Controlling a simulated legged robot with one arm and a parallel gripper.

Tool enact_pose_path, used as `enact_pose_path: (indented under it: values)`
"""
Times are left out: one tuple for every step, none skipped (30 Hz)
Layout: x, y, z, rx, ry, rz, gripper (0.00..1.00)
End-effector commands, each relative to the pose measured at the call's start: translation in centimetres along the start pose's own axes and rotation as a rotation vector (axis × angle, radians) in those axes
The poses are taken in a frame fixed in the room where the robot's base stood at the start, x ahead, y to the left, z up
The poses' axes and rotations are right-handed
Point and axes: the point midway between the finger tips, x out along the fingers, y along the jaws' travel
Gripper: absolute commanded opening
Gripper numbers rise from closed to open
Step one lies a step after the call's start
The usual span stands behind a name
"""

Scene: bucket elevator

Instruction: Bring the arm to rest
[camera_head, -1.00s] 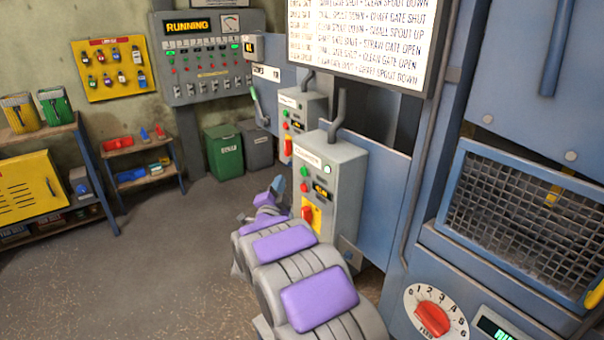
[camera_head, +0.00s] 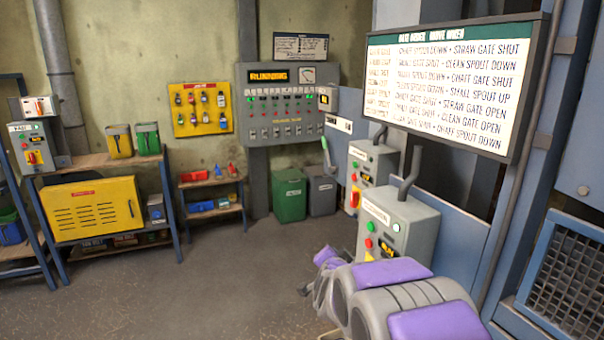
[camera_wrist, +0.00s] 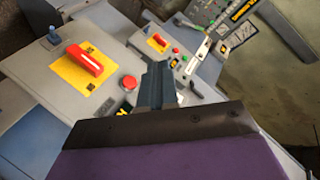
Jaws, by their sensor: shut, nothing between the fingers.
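My arm, with its purple pads, reaches in from the lower right of the head view, and the gripper's fingertips cannot be made out there. In the wrist view my gripper (camera_wrist: 158,82) shows as two dark fingers pressed together, shut and empty. Beyond them in that view are a grey control box with a red rotary switch (camera_wrist: 85,62) on a yellow plate and a red button (camera_wrist: 128,82). In the head view a grey control box (camera_head: 405,222) stands just behind my arm, which hides its lower part. I cannot tell whether the arm touches it.
A blue machine frame with a mesh window (camera_head: 575,280) and a sign board (camera_head: 450,95) stand at the right. A running-lit panel (camera_head: 285,105), green bin (camera_head: 289,195), small shelf (camera_head: 212,213) and yellow cabinet (camera_head: 95,210) line the back and left. The middle floor is open.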

Motion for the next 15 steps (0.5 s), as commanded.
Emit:
enact_pose_path:
  values:
    - [-1.4, 0.2, 0.2, -0.029, -0.052, 0.015, 0.00]
    - [-2.3, 0.5, 0.7, -0.048, -0.090, 0.028, 0.00]
    - [-3.3, 0.9, 1.3, -0.075, -0.138, 0.045, 0.00]
    - [-4.2, 1.2, 1.7, -0.096, -0.175, 0.058, 0.00]
    - [-5.2, 1.5, 2.1, -0.116, -0.210, 0.069, 0.00]
    - [-6.5, 2.0, 2.6, -0.144, -0.257, 0.083, 0.00]
    - [-7.4, 2.4, 3.0, -0.165, -0.295, 0.096, 0.00]
    - [-8.4, 2.8, 3.3, -0.186, -0.327, 0.106, 0.00]
    - [-9.9, 3.4, 3.8, -0.214, -0.375, 0.122, 0.00]
    - [-11.0, 3.8, 4.1, -0.236, -0.409, 0.134, 0.00]
    - [-12.1, 4.4, 4.6, -0.257, -0.447, 0.147, 0.00]
    - [-13.7, 5.1, 5.0, -0.286, -0.495, 0.163, 0.00]
    - [-14.9, 5.7, 5.3, -0.308, -0.528, 0.175, 0.00]
    - [-16.1, 6.3, 5.7, -0.329, -0.566, 0.189, 0.00]
    - [-17.8, 7.1, 6.1, -0.357, -0.611, 0.205, 0.00]
